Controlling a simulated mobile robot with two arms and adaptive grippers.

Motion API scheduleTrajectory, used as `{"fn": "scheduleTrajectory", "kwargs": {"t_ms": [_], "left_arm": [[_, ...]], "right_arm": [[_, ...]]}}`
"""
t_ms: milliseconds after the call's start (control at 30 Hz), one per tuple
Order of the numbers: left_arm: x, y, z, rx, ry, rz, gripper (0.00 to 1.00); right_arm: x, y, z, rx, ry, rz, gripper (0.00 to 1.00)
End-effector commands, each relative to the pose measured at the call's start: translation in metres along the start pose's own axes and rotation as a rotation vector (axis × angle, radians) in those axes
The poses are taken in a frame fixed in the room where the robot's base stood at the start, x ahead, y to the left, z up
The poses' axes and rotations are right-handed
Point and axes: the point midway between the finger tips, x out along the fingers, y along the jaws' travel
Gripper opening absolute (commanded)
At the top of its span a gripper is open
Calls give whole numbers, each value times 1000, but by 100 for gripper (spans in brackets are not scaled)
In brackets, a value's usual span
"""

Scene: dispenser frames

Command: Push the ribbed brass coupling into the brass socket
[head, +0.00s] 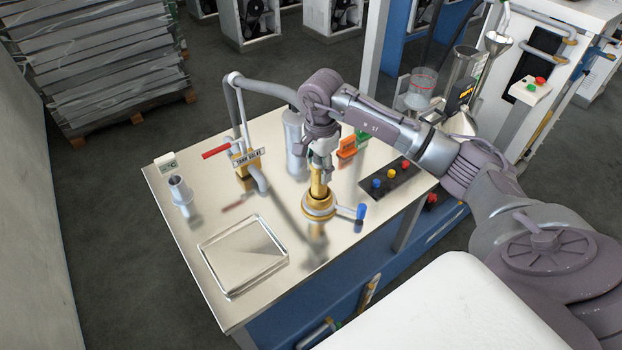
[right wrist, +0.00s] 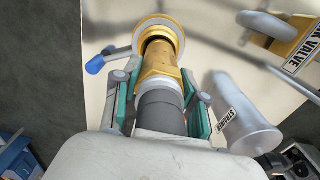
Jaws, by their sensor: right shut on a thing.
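The brass coupling (head: 318,184) points down from my right gripper (head: 322,160), above the brass socket (head: 318,208) on the steel table. In the right wrist view, my right gripper (right wrist: 158,98) is shut around the coupling's grey and white rear part, with a teal pad on each side. The coupling's brass front (right wrist: 160,72) reaches to the mouth of the round socket (right wrist: 158,22). It looks roughly in line with the dark opening; I cannot tell whether its tip is inside. The ribs are hard to make out. My left gripper is not in view.
A blue-handled lever (head: 360,212) sticks out from the socket. A grey strainer cylinder (right wrist: 243,122) stands close beside the gripper. A valve with a red handle (head: 216,151), a shallow tray (head: 243,290) and a button panel (head: 388,180) are around it.

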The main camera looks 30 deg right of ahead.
Motion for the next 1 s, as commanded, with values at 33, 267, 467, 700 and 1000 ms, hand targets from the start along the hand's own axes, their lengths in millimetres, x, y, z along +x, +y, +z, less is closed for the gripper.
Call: {"fn": "scheduleTrajectory", "kwargs": {"t_ms": [33, 267, 467, 700, 1000], "left_arm": [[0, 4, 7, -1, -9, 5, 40], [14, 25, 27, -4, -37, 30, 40], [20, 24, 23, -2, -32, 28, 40], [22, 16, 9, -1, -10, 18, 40], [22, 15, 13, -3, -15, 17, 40]], "right_arm": [[-1, -1, 0, 0, 0, -3, 0], [27, -3, 5, -10, -2, -1, 0], [40, -5, 8, -14, -1, -4, 0], [41, -4, 7, -14, 0, -3, 0], [42, -4, 7, -14, 0, 0, 67]]}}
